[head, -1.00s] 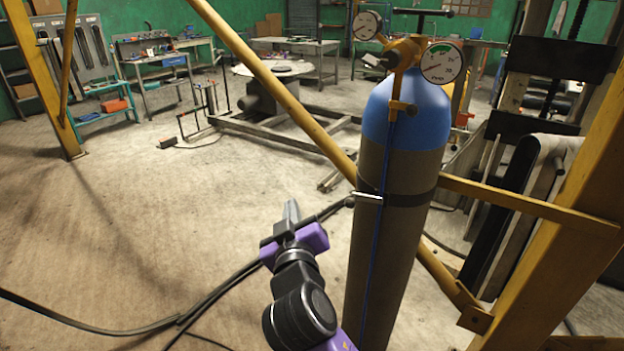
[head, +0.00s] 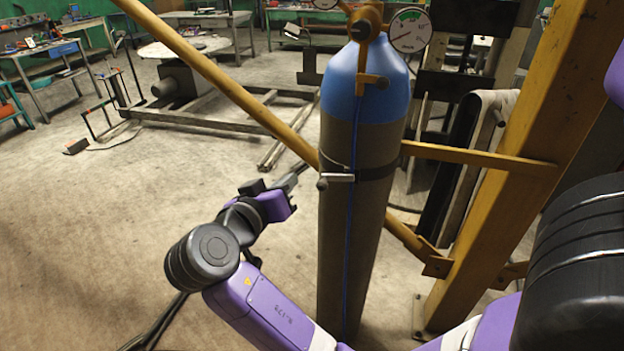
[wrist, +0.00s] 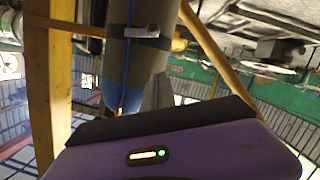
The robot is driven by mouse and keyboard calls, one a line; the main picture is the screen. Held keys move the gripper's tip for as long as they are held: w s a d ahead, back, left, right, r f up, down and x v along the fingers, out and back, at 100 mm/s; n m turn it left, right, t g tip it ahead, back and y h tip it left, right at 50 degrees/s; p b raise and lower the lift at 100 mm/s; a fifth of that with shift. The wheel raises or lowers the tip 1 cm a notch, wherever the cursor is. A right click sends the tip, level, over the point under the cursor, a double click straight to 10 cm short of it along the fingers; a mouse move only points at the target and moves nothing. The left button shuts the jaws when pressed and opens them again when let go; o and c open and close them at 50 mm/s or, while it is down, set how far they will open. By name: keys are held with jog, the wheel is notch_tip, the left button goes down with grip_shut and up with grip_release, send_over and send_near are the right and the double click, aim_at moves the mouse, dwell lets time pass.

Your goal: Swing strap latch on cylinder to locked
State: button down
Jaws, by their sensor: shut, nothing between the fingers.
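The gas cylinder (head: 345,230) stands upright with a grey body and a blue shoulder. A dark strap (head: 378,172) runs around it, with a small silver strap latch (head: 339,177) on its front, its lever lying roughly level and pointing left. In the wrist view, the cylinder (wrist: 143,62) hangs upside down in the picture, with the latch (wrist: 140,32) near the top. My gripper (head: 297,174) is shut and empty, just left of the cylinder at about latch height in the picture. Its grey fingers also show in the wrist view (wrist: 157,92), apart from the latch.
A yellow diagonal brace (head: 235,98) passes behind the cylinder, and a yellow post (head: 510,170) with a crossbar stands at right. A pressure gauge (head: 409,30) tops the cylinder. Dark cables lie on the floor at lower left. Open floor (head: 90,230) spreads left.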

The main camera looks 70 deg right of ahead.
jog(key=shift+d, duration=0.15)
jog(key=s+d+f+p, duration=0.2)
jog(key=d+f, duration=0.3)
jog(key=d, duration=0.4)
jog(key=shift+d+f+p, duration=0.3)
jog(key=shift+f+p, duration=0.1)
jog(key=shift+p, duration=0.15)
jog(key=shift+f, duration=0.1)
